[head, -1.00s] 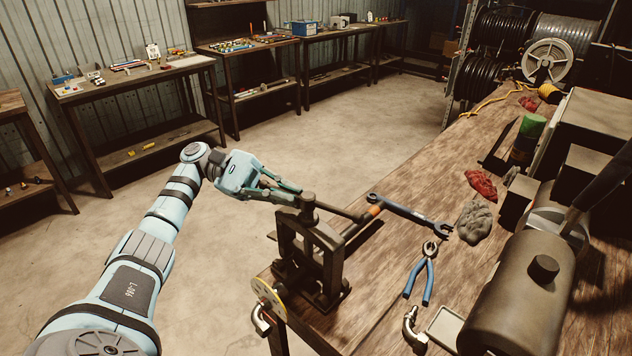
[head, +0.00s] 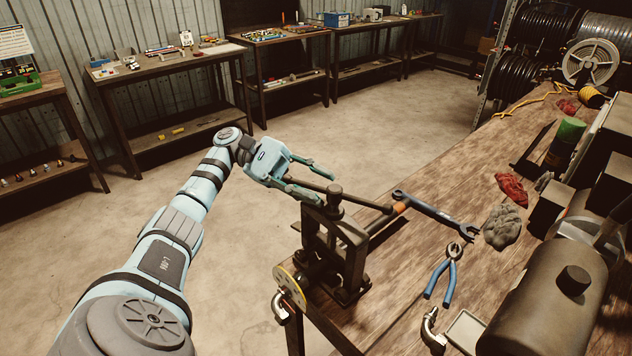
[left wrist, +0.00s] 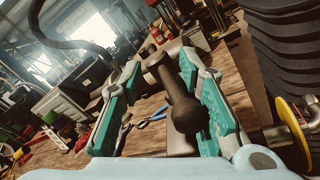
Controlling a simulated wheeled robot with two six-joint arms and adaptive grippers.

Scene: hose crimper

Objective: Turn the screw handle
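The screw handle (head: 362,201) is a dark bar through the top of the screw on a dark hose crimper (head: 331,245) at the bench's near corner. My left gripper (head: 326,187) is beside the crimper's top, with its fingers spread on either side of the handle's left part. In the left wrist view, the handle (left wrist: 184,112) runs between the two green finger pads, its rounded near end low and closer to the right pad. Gaps show beside it, so the gripper (left wrist: 160,60) looks open. My right gripper is not in view.
A blue wrench (head: 437,213), blue-handled pliers (head: 441,275), a grey rag (head: 503,227) and a red rag (head: 511,188) lie on the wooden bench to the right. The floor left of the bench is clear.

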